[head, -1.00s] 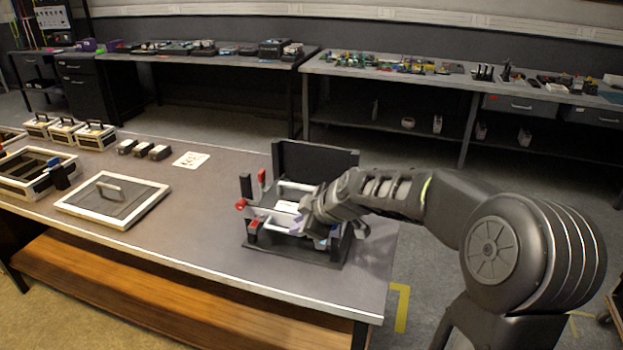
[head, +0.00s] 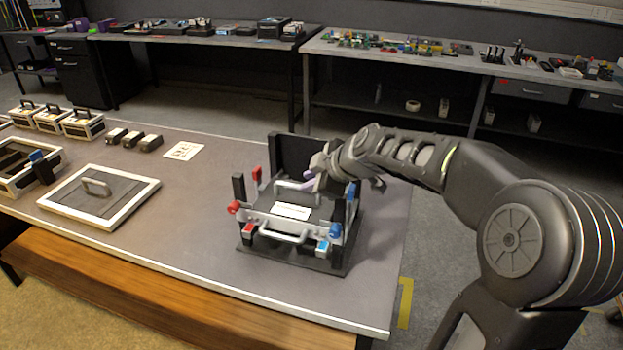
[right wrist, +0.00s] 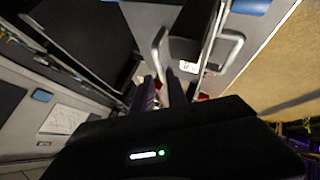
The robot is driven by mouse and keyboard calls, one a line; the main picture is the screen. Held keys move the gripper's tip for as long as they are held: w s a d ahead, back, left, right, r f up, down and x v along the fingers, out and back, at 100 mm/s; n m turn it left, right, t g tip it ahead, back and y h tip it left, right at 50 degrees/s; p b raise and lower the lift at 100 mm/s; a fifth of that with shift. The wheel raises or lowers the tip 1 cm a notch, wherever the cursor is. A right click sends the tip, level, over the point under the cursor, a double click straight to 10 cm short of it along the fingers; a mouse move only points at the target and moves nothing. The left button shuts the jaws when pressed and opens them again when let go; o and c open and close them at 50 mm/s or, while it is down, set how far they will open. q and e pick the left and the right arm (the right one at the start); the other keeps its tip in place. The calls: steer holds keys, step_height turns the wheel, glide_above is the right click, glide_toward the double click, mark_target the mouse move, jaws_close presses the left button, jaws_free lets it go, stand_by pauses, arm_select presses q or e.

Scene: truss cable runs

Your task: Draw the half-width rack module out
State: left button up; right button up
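The rack (head: 278,217) stands on the near table's right part. It has a black base, a tall black back panel and silver front bars. The half-width module seems to be the part with a white label (head: 292,211) and a silver handle (head: 283,236) at the front. I cannot tell its exact edges. A second handle (head: 293,185) shows farther back. My right gripper (head: 312,173) is over the rack's back right. In the right wrist view its fingers (right wrist: 161,91) are slightly apart, with nothing seen held. My left gripper is not in view.
Red knobs (head: 233,207) are on the rack's left and blue knobs (head: 335,230) on its right. A framed panel with a handle (head: 98,187) lies to the left. Several cases stand farther left. The table between the panel and the rack is clear.

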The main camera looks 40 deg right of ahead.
mark_target(298, 187)
steer(key=p+x, duration=0.1)
steer(key=x, duration=0.6)
steer(key=shift+w+f, duration=0.15)
steer(key=shift+w, duration=0.05)
steer(key=shift+c, duration=0.4)
jaws_close()
stand_by(0.9)
